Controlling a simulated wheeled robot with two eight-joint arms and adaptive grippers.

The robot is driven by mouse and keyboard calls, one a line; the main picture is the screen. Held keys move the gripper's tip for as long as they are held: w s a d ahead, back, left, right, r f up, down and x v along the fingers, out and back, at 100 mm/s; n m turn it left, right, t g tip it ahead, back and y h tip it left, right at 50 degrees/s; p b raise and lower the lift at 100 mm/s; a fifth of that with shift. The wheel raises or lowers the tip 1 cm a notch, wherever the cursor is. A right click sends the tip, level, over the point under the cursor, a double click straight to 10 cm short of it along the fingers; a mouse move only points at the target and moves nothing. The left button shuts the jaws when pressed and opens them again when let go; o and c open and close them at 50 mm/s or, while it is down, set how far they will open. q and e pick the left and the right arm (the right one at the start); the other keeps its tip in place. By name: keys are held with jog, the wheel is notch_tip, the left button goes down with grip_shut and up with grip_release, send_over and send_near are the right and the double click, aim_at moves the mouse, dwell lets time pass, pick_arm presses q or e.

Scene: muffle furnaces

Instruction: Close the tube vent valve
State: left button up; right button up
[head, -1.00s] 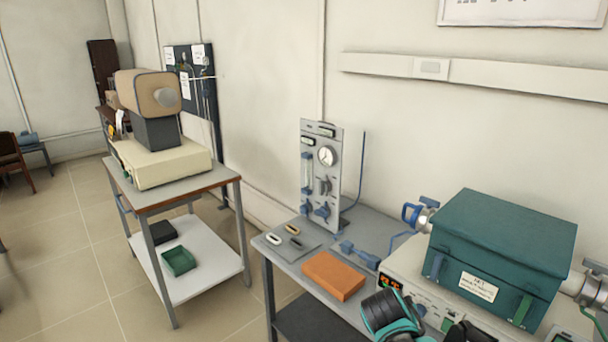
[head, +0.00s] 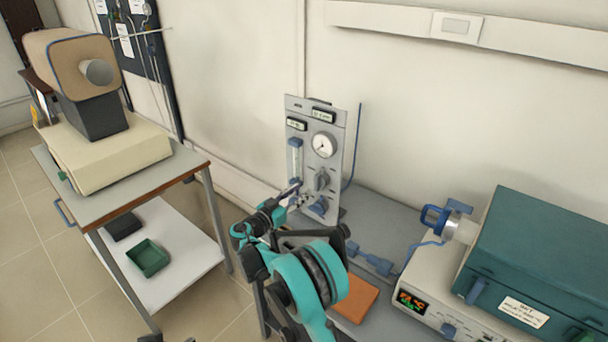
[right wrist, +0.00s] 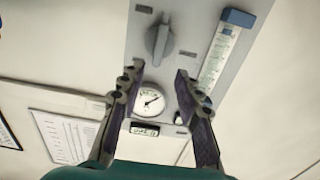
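A blue-handled valve (head: 434,217) sits on the metal tube end left of the teal furnace. No readable label shows which is the tube vent valve. My right gripper (head: 294,197) is before the panel's lower left part. In the right wrist view it is open and empty (right wrist: 160,76), with the gauge (right wrist: 150,101) and grey knob (right wrist: 160,42) beyond the fingers. My left gripper is out of view.
The teal furnace (head: 535,255) on its control box (head: 415,290) fills the right of the bench. An orange block (head: 357,299) and a blue inline fitting (head: 372,261) lie nearby. A side cart (head: 120,190) with another furnace stands left. The wall is close behind the panel.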

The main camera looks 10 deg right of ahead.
aim_at(316, 180)
jog(key=b+x, duration=0.1)
jog(key=x, duration=0.5)
jog(key=shift+d+f, duration=0.1)
jog(key=shift+d, duration=0.15)
jog(key=shift+w+d+b, duration=0.3)
jog(key=shift+d, duration=0.15)
jog(key=shift+c, duration=0.3)
grip_shut()
